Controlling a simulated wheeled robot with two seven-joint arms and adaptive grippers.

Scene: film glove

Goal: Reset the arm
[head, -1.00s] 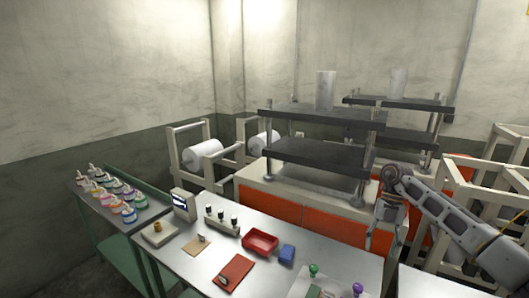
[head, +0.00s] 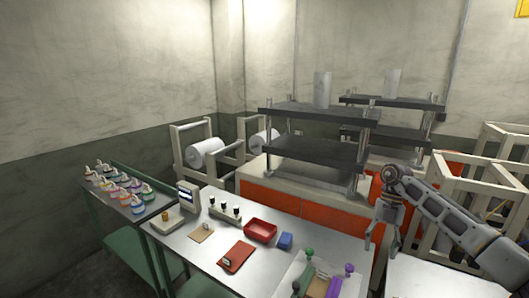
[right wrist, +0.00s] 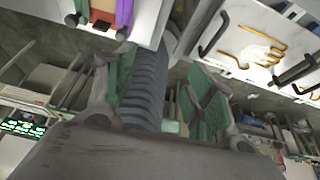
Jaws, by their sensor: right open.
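My right arm comes in from the right in the head view. Its gripper (head: 382,246) points down with the fingers apart and nothing between them. It hangs past the right end of the work table, in front of the press. In the right wrist view the gripper (right wrist: 165,75) also shows its two fingers spread, with green pads and no object held. My left arm and gripper are not in view.
The orange-fronted press (head: 330,226) stands behind. Bottles (head: 116,192) stand on the left bench. A yellow hand outline (right wrist: 258,50) shows in the wrist view.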

